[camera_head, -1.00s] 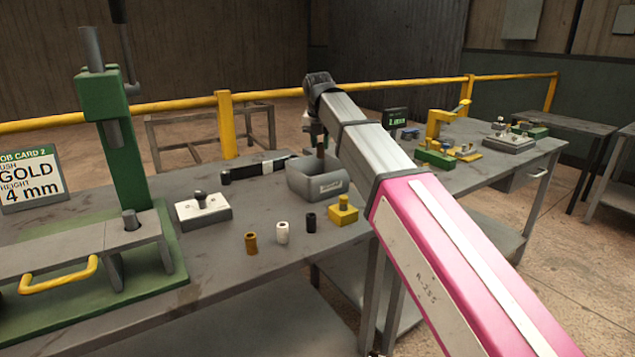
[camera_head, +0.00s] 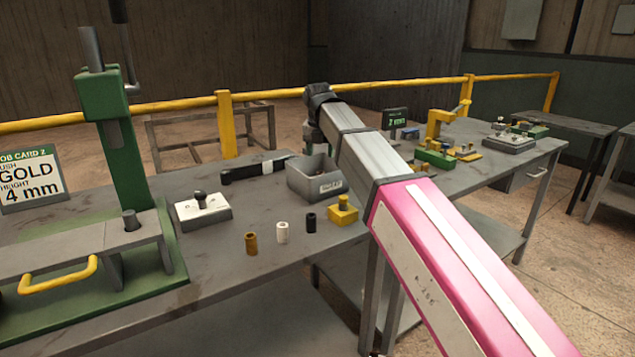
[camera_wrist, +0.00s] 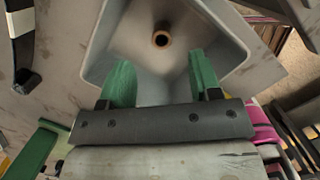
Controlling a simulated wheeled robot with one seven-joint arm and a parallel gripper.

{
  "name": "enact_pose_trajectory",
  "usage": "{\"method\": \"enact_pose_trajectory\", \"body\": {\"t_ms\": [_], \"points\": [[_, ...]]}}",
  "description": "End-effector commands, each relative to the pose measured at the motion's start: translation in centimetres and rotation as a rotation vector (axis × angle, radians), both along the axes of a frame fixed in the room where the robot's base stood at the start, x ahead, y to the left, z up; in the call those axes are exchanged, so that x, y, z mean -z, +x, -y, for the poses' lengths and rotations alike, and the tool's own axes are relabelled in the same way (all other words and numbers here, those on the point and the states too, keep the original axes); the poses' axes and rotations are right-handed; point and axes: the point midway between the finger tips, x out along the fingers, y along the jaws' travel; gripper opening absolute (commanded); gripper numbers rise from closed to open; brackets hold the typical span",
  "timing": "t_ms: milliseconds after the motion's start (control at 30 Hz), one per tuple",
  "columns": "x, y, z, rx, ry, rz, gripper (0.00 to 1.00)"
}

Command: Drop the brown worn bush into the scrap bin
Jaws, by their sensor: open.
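The grey scrap bin (camera_head: 328,184) stands on the bench in the head view, and its grey walls fill much of the wrist view (camera_wrist: 222,20). The brown worn bush (camera_wrist: 160,38) lies inside the bin in the wrist view, its round open end facing the camera. It is hidden by the bin wall in the head view. My gripper (camera_wrist: 162,78) is open and empty, its two green fingers apart over the bin, short of the bush. In the head view my arm hides most of the gripper.
Gold (camera_head: 251,243), white (camera_head: 283,232) and black (camera_head: 311,222) bushes stand in front of the bin. A yellow block (camera_head: 343,214) with a post is right of them. A gauge block (camera_head: 203,210) and a black-and-white bar (camera_head: 255,170) lie left. A green press (camera_head: 140,160) stands far left.

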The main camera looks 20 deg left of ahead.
Motion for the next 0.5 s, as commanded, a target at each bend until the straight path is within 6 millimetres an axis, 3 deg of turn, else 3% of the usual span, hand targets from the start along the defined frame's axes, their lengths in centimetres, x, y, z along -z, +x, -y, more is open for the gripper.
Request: {"method": "enact_pose_trajectory", "body": {"t_ms": [167,500], "points": [[-1.6,-0.3,0.0,0.000,0.001,0.001,0.58],[-7.5,-1.4,0.1,0.000,0.001,0.003,0.58]]}}
